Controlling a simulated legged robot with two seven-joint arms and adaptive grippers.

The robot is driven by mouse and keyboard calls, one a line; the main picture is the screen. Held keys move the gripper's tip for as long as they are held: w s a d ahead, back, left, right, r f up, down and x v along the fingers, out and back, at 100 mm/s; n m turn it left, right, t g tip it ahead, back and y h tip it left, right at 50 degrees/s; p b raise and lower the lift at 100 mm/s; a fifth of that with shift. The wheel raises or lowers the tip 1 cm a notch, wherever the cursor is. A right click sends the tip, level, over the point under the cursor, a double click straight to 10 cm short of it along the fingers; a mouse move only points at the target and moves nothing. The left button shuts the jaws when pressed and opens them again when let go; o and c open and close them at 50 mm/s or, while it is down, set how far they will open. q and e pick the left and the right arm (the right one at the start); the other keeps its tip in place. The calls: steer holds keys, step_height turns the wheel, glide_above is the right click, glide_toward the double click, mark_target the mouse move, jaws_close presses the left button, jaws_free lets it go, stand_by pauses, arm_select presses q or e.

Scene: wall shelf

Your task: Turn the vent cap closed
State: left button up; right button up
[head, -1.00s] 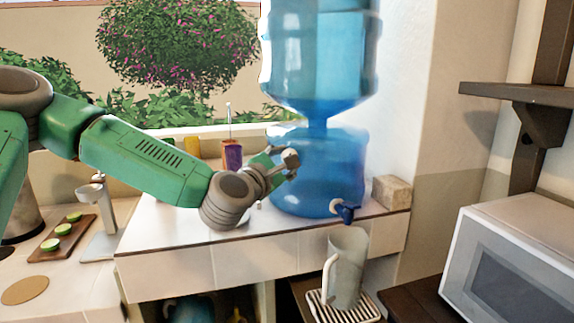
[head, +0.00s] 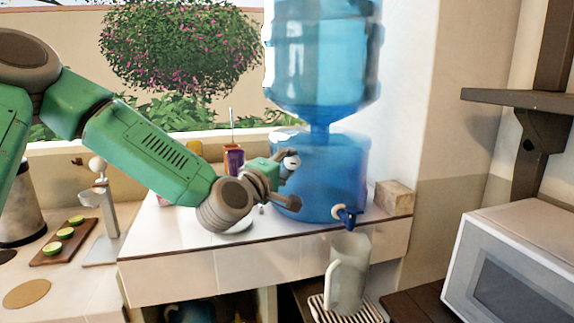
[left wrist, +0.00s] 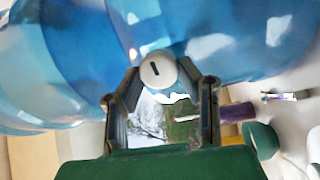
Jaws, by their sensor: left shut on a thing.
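The vent cap (left wrist: 158,70) is a round white knob with a short dark bar on its face, on the side of the blue water dispenser (head: 335,175). In the head view the cap (head: 291,163) shows as a small pale round between my left fingers. My left gripper (head: 288,181) is shut on the cap, with one finger above and one below. My right gripper is in neither view.
A blue tap (head: 346,214) is at the dispenser's front, above a pale pitcher (head: 347,275) on a striped drip tray. A purple container (head: 233,159) stands behind my gripper. A tan block (head: 394,197) is at the right. The white ledge (head: 190,265) in front is clear.

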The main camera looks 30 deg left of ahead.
arm_select(q)
steer(key=shift+s+d+f+m, duration=0.1)
steer(key=shift+f+m, duration=0.1)
steer(key=shift+m, duration=0.45)
steer(key=shift+s+d+f+m, duration=0.1)
steer(key=shift+f+m, duration=0.05)
steer(key=shift+m, duration=0.5)
steer(key=shift+a, duration=0.1)
steer(key=o, duration=1.1)
steer(key=shift+w, duration=0.1)
steer(key=shift+o, duration=0.2)
steer(key=shift+w+a, duration=0.1)
steer(key=shift+w, duration=0.05)
steer(key=shift+s+r, duration=0.15)
steer(key=shift+s, duration=0.05)
steer(key=s, duration=0.7)
steer(key=shift+f, duration=0.35)
